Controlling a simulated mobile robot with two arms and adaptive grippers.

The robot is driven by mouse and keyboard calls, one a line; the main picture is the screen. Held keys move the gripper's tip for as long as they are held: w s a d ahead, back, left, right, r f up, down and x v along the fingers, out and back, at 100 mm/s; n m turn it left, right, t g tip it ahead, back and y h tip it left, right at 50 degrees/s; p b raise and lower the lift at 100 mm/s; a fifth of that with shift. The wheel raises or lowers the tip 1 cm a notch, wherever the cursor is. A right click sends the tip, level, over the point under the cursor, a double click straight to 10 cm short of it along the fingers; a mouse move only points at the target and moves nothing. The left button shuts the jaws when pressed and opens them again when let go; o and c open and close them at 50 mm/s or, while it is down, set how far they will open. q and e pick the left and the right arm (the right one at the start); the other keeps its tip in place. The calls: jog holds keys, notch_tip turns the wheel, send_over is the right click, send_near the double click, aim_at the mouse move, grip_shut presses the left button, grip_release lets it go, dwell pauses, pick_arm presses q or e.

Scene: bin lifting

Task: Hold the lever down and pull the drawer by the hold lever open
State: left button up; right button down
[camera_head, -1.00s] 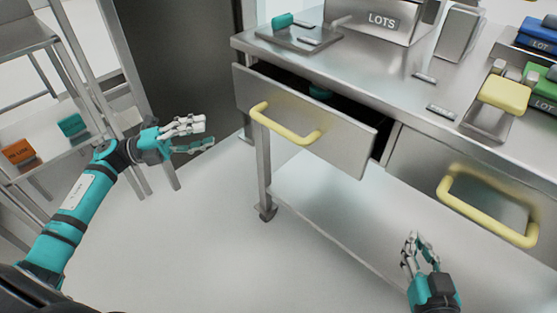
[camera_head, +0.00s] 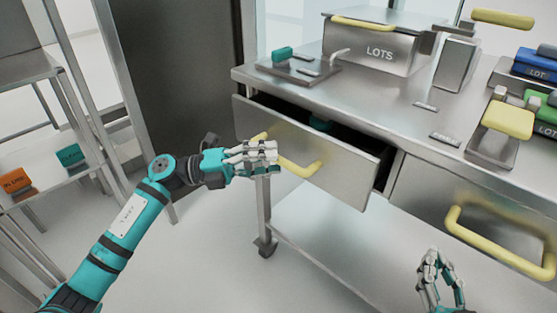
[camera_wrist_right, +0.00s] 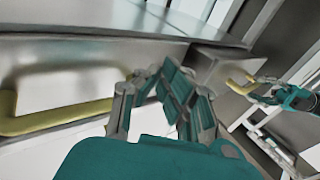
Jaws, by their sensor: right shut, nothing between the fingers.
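The yellow hold lever (camera_head: 508,118) sits raised on a metal block on the counter at the right. Below it is the right drawer (camera_head: 425,192), shut, with a yellow bar handle (camera_head: 485,240). That handle also shows in the right wrist view (camera_wrist_right: 60,118). The left drawer (camera_head: 340,180) stands partly open. My left gripper (camera_head: 262,157) is at its yellow handle (camera_head: 303,168) and hides part of it; whether its fingers close around the bar is unclear. My right gripper (camera_head: 440,262) is shut and empty, in front of the right drawer and apart from its handle.
A metal LOTS box (camera_head: 375,48) stands at the back of the counter, beside a tray with a teal block (camera_head: 282,53). Blue (camera_head: 537,64) and green bins are at the far right. A shelf with an orange block (camera_head: 17,182) is at the left.

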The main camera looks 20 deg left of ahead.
pick_arm(q)
jog(key=shift+x, duration=1.2)
grip_shut()
jog(key=shift+f, duration=0.1)
